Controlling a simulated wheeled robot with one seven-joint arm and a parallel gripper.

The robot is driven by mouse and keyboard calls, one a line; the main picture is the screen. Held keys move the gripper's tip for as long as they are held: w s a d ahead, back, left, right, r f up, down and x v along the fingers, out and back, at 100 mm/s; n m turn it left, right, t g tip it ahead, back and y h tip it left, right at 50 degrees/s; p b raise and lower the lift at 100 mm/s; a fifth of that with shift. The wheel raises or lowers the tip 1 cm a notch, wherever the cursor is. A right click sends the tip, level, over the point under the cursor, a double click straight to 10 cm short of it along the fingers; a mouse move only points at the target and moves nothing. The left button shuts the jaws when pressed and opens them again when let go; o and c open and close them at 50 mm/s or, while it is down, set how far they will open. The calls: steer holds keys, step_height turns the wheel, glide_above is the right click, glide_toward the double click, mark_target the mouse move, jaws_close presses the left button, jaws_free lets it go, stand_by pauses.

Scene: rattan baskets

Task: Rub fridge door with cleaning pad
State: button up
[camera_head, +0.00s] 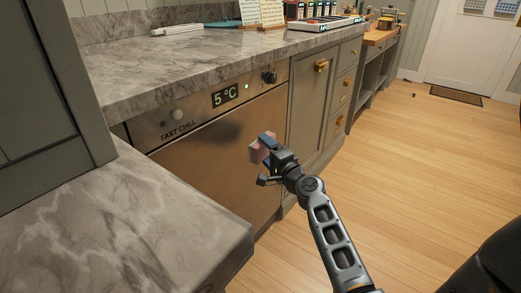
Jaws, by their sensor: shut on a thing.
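The fridge door (205,160) is a brownish metal panel under the marble counter, with a dark smudge on its upper middle. Above it, a control strip has a display (225,96) reading 5 °C, the words FAST CHILL and two knobs. My gripper (268,155) is in front of the door's right part and is shut on a small pinkish cleaning pad (257,154). The pad is close to the door; I cannot tell if it touches. The gripper hides part of the pad and the door's right edge.
A marble counter corner (150,235) juts out at the lower left, near the door. Grey cabinets with brass handles (321,66) stand right of the fridge. Papers and boxes sit on the far counter (200,58). The wooden floor (420,180) at right is clear.

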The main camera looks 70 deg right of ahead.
steer(key=shift+s, duration=0.1)
steer(key=shift+s+a+b, duration=0.2)
steer(key=shift+s, duration=0.55)
steer(key=shift+s+a+b, duration=0.15)
steer(key=shift+s+b, duration=0.05)
steer(key=shift+s, duration=0.5)
